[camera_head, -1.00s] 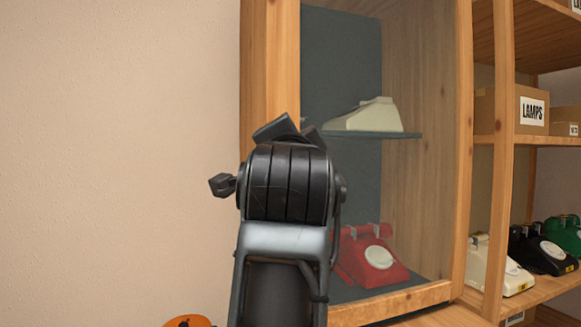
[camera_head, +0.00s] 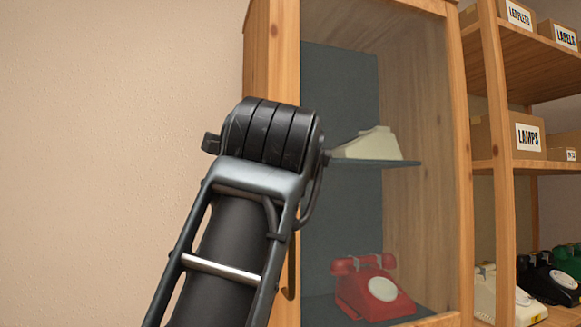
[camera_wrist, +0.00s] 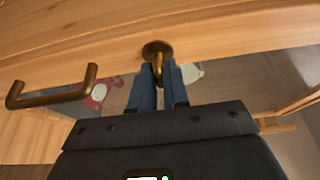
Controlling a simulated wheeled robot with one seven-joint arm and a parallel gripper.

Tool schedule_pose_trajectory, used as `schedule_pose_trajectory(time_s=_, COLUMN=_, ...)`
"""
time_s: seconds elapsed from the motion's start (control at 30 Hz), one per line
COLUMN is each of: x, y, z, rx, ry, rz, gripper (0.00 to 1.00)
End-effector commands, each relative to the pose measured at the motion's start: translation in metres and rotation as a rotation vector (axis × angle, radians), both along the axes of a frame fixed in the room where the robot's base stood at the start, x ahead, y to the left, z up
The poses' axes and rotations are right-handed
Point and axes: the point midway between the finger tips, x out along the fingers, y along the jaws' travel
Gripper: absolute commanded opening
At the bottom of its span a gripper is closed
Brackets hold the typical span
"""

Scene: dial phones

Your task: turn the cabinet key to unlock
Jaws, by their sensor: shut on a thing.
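The wooden cabinet (camera_head: 455,150) has a glazed front with a cream phone (camera_head: 368,144) on its upper shelf and a red phone (camera_head: 370,287) below. In the wrist view, a brass key (camera_wrist: 157,49) with a round brass collar sits in the wooden door frame (camera_wrist: 225,32). My gripper (camera_wrist: 161,72) is shut on the key, its two dark fingers on either side of the shank. The key's bow is mostly hidden between the fingers, so its turn angle cannot be told. In the head view my arm hides the gripper and the key.
A brass bar handle (camera_wrist: 52,98) stands out from the door left of the key in the wrist view. Open shelves (camera_head: 493,165) with boxes and more phones stand right of the cabinet. A bare wall (camera_head: 110,120) is at left.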

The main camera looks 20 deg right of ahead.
Motion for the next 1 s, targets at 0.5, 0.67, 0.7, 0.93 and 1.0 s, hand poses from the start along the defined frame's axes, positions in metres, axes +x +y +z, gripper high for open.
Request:
schedule_pose_trajectory(time_s=0.5, x=0.0002, y=-0.0008, z=-0.0011, rx=0.008, ry=0.002, rz=-0.002, gripper=0.24)
schedule_pose_trajectory(time_s=0.67, x=0.0002, y=-0.0004, z=-0.0007, rx=0.007, ry=0.001, rz=-0.001, gripper=0.36)
schedule_pose_trajectory(time_s=0.7, x=0.0001, y=-0.0004, z=-0.0006, rx=0.007, ry=0.000, rz=-0.001, gripper=0.36)
schedule_pose_trajectory(time_s=0.93, x=-0.0032, y=0.0020, z=-0.0001, rx=0.006, ry=-0.001, rz=0.000, gripper=0.36)
schedule_pose_trajectory(time_s=1.0, x=-0.0089, y=0.0058, z=0.0000, rx=0.005, ry=-0.001, rz=0.001, gripper=0.36)
